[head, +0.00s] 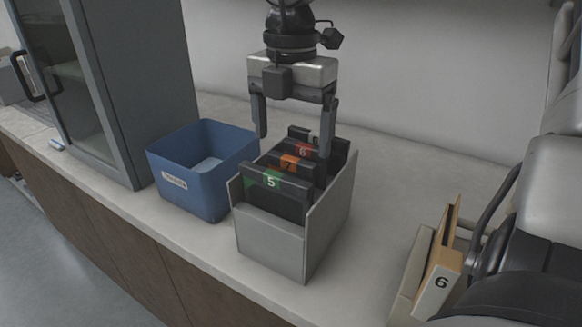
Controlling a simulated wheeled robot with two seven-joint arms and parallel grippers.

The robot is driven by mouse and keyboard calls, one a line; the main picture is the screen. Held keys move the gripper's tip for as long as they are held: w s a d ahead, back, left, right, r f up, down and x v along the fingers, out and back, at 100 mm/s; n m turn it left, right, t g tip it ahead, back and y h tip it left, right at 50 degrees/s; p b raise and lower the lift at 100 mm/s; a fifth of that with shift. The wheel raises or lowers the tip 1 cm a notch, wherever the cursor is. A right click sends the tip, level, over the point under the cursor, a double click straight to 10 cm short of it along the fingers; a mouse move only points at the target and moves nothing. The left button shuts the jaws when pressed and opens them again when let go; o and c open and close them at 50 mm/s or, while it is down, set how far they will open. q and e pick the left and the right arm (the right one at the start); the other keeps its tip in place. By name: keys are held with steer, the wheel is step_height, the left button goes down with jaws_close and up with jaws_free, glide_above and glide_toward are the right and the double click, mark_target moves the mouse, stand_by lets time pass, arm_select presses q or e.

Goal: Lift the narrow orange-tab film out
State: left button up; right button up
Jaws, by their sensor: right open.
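The orange-tab film (290,162) stands upright in a grey open box (272,242) on the counter. It is a dark plate, mostly hidden behind the front film with the green tab marked 5 (275,197). A red-tab film marked 6 (305,150) and a film with a pale tab (335,147) stand behind it. In the head view my right gripper (294,146) points down from the top with its fingers apart, over the films. The right fingertip overlaps the rear films in the picture; I cannot tell whether it touches them. My left gripper is not in view.
A blue bin (186,190) with a white label stands left of the grey box. A grey glass-doored cabinet (120,90) is farther left. A tan holder marked 6 (436,278) is at lower right. The counter (375,215) between it and the grey box is clear.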

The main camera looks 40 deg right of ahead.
mark_target(291, 158)
step_height(291, 158, down, 7)
steer(key=shift+f, duration=0.2)
steer(key=shift+c, duration=0.3)
